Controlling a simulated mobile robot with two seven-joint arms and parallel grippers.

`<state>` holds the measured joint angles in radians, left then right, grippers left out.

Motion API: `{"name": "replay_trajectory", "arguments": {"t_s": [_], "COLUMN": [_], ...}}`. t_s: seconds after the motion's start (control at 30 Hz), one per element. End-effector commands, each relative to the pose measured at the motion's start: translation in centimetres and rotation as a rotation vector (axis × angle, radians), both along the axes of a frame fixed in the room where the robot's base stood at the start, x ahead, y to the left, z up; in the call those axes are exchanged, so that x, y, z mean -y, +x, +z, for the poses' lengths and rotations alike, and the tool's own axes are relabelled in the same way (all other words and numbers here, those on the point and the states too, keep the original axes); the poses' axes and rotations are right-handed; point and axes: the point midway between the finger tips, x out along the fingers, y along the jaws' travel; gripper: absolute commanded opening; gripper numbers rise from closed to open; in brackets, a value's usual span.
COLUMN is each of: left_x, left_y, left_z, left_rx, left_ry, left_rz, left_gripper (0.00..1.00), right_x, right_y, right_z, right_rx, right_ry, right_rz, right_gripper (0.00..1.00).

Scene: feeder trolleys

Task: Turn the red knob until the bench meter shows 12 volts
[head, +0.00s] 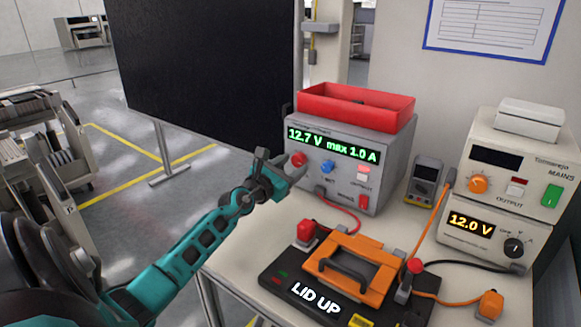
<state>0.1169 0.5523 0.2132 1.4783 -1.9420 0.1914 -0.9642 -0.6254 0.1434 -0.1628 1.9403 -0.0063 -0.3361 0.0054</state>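The red knob (298,159) is on the front left of a grey power supply (382,178). Its green display (333,145) reads "12.7 V max 1.0 A". My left gripper (272,158) is just left of the red knob and in front of it. Its dark fingers look apart with nothing between them; whether one touches the knob I cannot tell. A small handheld meter (425,175) stands right of the supply, its screen unreadable. A cream unit at the right has an amber display (471,224) reading "12.0 V". My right gripper is not in view.
A blue knob (327,167) sits beside the red one. A red tray (356,107) lies on the supply. In front is a black fixture (271,279) marked "LID UP" with an orange frame (376,282). Cables cross the bench. A dark panel (205,70) stands behind.

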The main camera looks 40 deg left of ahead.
Motion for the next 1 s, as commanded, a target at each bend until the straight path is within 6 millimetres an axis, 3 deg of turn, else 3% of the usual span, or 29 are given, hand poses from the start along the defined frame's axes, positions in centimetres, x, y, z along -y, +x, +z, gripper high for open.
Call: {"name": "replay_trajectory", "arguments": {"t_s": [0.13, 0.47, 0.67, 1.0], "left_x": [0.0, 0.1, 0.4, 1.1], "left_y": [0.0, -0.4, -2.9, -9.0], "left_z": [0.1, 0.1, 0.2, -0.1], "left_rx": [0.001, 0.002, 0.0, -0.001], "left_ry": [-0.001, -0.001, 0.0, -0.001], "left_rz": [0.0, 0.0, -0.001, -0.001], "left_gripper": [0.65, 0.65, 0.65, 0.65], "right_x": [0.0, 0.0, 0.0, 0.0], "right_y": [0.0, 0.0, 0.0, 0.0], "right_z": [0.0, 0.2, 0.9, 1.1], "right_rx": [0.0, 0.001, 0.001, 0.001], "right_ry": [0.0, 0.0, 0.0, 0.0], "right_rz": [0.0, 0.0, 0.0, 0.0], "right_gripper": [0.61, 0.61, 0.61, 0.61]}}
